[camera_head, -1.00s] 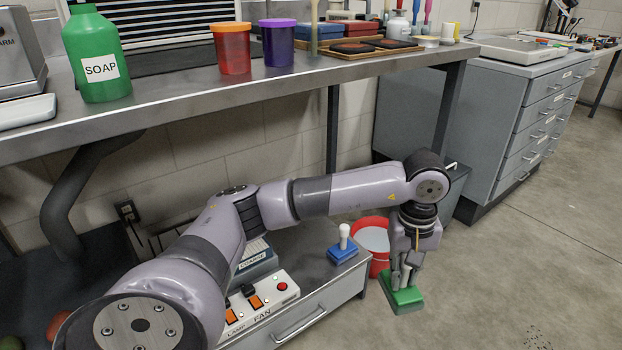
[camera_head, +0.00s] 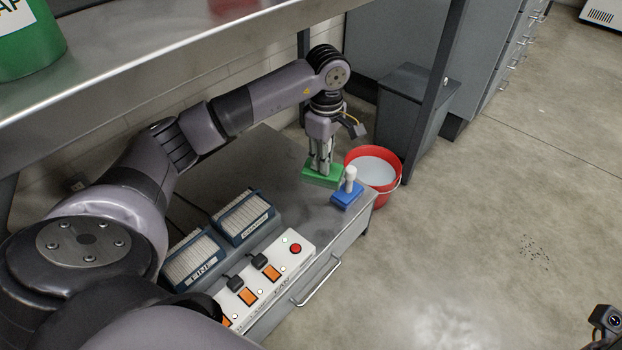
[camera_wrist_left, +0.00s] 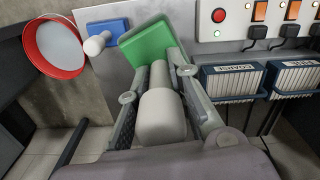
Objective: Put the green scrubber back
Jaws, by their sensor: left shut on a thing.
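The green scrubber (camera_head: 323,176) has a flat green block and a pale upright handle. My left gripper (camera_head: 321,163) is shut on that handle. The scrubber is upright at the far end of the low grey cabinet top (camera_head: 290,180), behind and left of the blue scrubber (camera_head: 347,195). Whether its underside touches the top, I cannot tell. In the left wrist view, the green block (camera_wrist_left: 150,42) shows beyond the fingers, with the pale handle (camera_wrist_left: 160,115) between them. The blue scrubber (camera_wrist_left: 107,32) lies close beside it there. My right gripper is not in view.
A red bucket (camera_head: 390,186) of pale liquid stands just right of the cabinet's end.

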